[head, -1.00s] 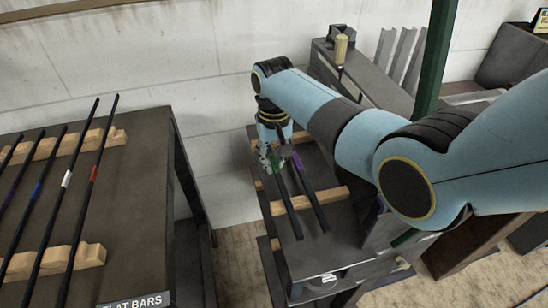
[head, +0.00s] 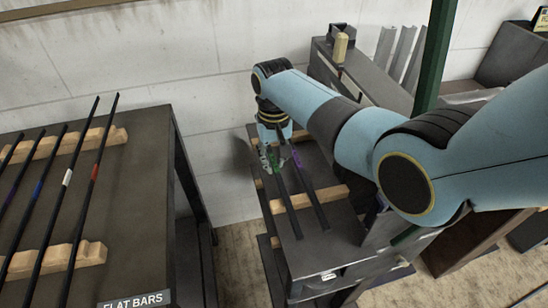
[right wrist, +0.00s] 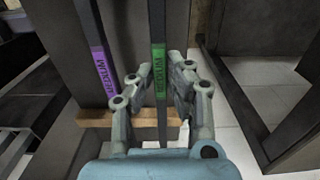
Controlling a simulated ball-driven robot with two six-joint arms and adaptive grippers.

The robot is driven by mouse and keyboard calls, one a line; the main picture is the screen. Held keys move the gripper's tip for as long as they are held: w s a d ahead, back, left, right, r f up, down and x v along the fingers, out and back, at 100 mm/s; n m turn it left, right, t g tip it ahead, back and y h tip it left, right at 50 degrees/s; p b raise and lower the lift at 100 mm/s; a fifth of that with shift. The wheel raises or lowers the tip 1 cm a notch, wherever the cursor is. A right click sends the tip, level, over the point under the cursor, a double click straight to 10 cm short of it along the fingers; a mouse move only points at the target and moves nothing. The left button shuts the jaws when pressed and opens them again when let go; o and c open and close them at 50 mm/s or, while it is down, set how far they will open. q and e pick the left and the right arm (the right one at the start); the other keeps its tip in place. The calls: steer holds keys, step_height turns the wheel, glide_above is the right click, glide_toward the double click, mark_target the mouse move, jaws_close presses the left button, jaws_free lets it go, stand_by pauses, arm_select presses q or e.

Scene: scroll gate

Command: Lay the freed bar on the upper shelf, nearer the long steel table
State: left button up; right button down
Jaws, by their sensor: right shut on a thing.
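My right gripper (head: 270,160) is shut on a dark bar with a green band (head: 283,195), over the upper shelf (head: 318,252) of the dark rack. In the right wrist view the fingers (right wrist: 158,85) stand on both sides of this bar (right wrist: 159,75) at its green band. The bar runs across the wooden rail (head: 335,195); I cannot tell whether it touches it. A second bar with a purple band (head: 310,190) lies alongside to its right, apart from it. It also shows in the right wrist view (right wrist: 101,72). My left gripper is out of view.
A dark table (head: 140,230) labelled FLAT BARS stands at the left, with several banded bars on wooden rails (head: 85,255). A gap separates it from the rack. A green post (head: 435,60) and a steel bench with a wooden-handled tool (head: 340,48) stand behind the rack.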

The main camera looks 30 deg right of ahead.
steer(key=shift+w, duration=0.1)
steer(key=c, duration=1.2)
jaws_free()
step_height(320, 180, up, 12)
steer(key=shift+f, duration=0.1)
